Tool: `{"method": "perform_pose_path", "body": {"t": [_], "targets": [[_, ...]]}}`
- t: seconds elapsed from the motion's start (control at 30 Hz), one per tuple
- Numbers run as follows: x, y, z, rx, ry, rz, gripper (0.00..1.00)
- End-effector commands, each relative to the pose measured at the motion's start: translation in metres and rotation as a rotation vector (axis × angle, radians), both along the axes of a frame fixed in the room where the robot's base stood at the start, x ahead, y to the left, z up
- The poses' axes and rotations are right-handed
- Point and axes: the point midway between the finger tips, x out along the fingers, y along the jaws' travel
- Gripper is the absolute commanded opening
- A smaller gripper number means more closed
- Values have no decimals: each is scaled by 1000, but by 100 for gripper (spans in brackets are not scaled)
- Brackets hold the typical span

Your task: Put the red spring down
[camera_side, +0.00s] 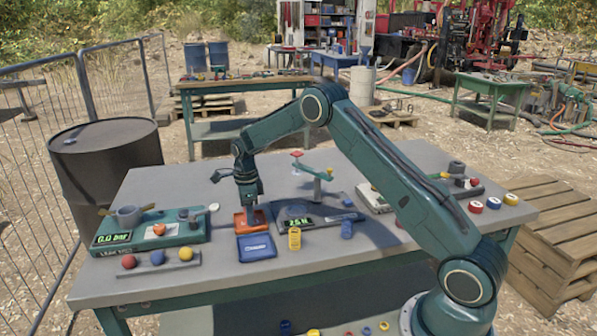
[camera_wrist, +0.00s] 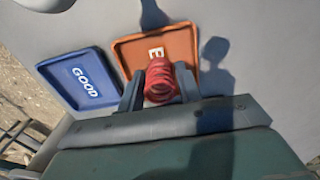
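The red spring (camera_wrist: 160,80) sits between the two fingers of my gripper (camera_wrist: 160,88), which are shut on it in the wrist view. An orange tray (camera_wrist: 128,44) lies below the spring, its white lettering mostly hidden. In the side view my gripper (camera_side: 248,207) points straight down over the orange tray (camera_side: 238,226), low above it. The spring is hard to make out in that view, and I cannot tell whether it touches the tray. A blue tray (camera_wrist: 68,75) marked GOOD lies beside the orange one; it also shows in the side view (camera_side: 257,256).
A device reading 25 N (camera_side: 297,223) stands right of the trays, with a yellow piece (camera_side: 294,239) in front of it. A green unit reading 0.0 bar (camera_side: 112,239) stands at the left. A rack of coloured balls (camera_side: 157,262) is near the front left edge.

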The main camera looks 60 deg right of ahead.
Motion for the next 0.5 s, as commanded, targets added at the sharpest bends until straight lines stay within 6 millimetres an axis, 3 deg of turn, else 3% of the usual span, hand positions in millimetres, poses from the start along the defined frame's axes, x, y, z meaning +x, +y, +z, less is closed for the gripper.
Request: {"method": "perform_pose_path", "body": {"t": [0.07,0.5], "targets": [[0,0,0,0,0,0,49],[0,0,5,-1,-1,0,49]]}}
